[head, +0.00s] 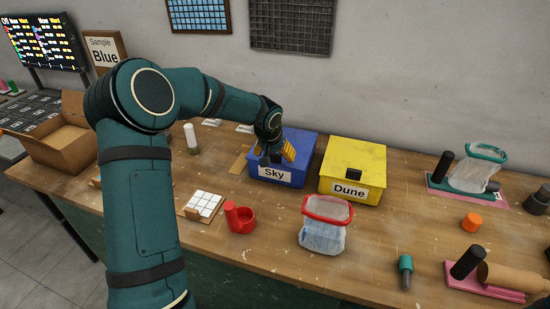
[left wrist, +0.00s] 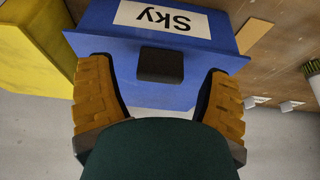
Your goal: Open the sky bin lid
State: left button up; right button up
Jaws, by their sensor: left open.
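The blue Sky bin (head: 306,146) stands on the table with its lid (head: 308,138) down. Its white "Sky" label (head: 275,174) faces the front; in the left wrist view the label (left wrist: 162,18) appears upside down. A dark block-shaped handle (left wrist: 160,65) sits on the lid in the left wrist view; in the head view my gripper hides it. My left gripper (head: 276,155) is over the lid. Its yellow fingers are open, one on each side of the handle (left wrist: 161,80), with gaps visible between. My right gripper is not in view.
The yellow Dune bin (head: 366,158) with a dark handle stands close to the right. An open cardboard box (head: 62,146) is at left.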

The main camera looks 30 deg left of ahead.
pick_arm(q)
jog(key=shift+w+a+f, duration=0.1)
jog(key=shift+w+f, duration=0.15)
jog(key=shift+f, duration=0.4)
